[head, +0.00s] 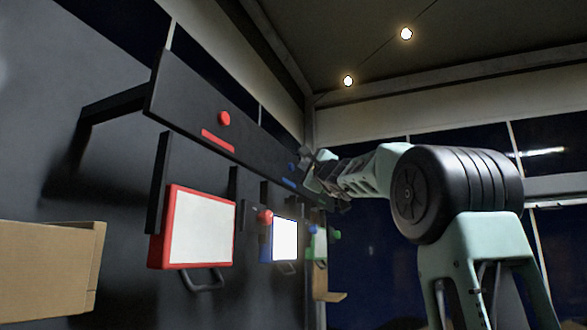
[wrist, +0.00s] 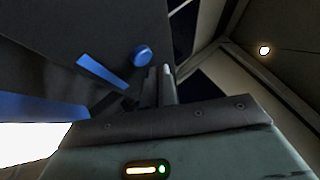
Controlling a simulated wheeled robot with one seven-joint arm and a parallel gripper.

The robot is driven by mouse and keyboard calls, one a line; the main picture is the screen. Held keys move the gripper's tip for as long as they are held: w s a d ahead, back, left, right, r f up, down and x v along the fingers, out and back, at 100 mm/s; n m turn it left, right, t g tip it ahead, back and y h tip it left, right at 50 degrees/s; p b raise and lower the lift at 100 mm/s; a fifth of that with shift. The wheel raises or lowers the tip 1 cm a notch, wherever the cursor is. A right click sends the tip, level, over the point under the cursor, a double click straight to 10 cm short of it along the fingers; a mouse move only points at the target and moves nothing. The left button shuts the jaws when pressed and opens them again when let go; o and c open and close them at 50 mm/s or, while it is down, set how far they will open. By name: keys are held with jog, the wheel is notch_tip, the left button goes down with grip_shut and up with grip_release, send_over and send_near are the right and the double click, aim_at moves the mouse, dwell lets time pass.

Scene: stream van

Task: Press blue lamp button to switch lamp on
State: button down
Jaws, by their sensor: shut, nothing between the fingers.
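The blue button (head: 291,167) sits on the dark upper board, above a blue strip (head: 289,183). The button also shows in the wrist view (wrist: 142,56), just left of my fingertips. The blue-framed lamp (head: 285,240) hangs below the board. Its panel glows bright white, brighter than the red-framed one; its glowing edge fills the lower left of the wrist view (wrist: 30,141). My gripper (head: 305,155) is shut and empty, close to the blue button. In the wrist view its fingers (wrist: 162,75) appear beside the button, with a visible gap; I cannot tell the depth.
A red button (head: 224,118) sits further left on the board (head: 180,100), above a red-framed lamp (head: 200,228). A green-framed lamp (head: 319,243) hangs to the right. A cardboard-coloured box (head: 45,268) stands at lower left.

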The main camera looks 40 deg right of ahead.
jog(key=shift+s+d, duration=0.3)
jog(key=shift+s, duration=0.45)
jog(key=shift+s+d, duration=0.35)
jog(key=shift+s, duration=0.45)
jog(key=shift+s+d, duration=0.3)
jog(key=shift+s, duration=0.45)
